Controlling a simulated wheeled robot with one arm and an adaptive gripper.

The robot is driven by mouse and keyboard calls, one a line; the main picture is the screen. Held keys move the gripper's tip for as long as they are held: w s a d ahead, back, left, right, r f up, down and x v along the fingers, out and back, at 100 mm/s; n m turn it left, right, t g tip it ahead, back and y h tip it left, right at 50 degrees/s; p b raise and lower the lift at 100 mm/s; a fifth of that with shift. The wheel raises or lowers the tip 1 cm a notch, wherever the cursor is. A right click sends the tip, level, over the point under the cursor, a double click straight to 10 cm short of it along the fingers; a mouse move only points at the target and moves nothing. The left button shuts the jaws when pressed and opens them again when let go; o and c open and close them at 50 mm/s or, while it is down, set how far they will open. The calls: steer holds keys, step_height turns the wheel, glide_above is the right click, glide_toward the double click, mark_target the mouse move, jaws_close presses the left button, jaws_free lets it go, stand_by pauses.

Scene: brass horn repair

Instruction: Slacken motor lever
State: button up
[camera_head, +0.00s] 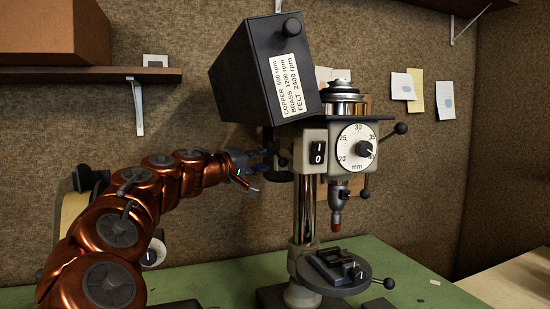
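A bench drill press stands on the green bench, its grey head (312,140) carrying a round depth dial (357,147) and a black 1/0 switch (318,153). No part is marked as the motor lever. Small dark parts (283,161) sit at the left side of the head, partly in shadow, and the lever may be among them. My gripper (259,173), at the end of my copper-coloured arm, is close to these parts from the left. I cannot tell whether it touches them or whether its fingers are open.
The black belt cover (252,84) with a speed label is tilted up, and stepped pulleys (343,96) show beside it. A feed lever (397,131) sticks out right. The chuck (338,196) hangs above the round table (378,283). A shelf (90,75) is at upper left.

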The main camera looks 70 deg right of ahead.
mark_target(277, 154)
steer(key=shift+p+x, duration=0.5)
steer(key=shift+x, duration=1.85)
steer(key=shift+c, duration=0.4)
jaws_close()
steer(key=shift+f, duration=0.1)
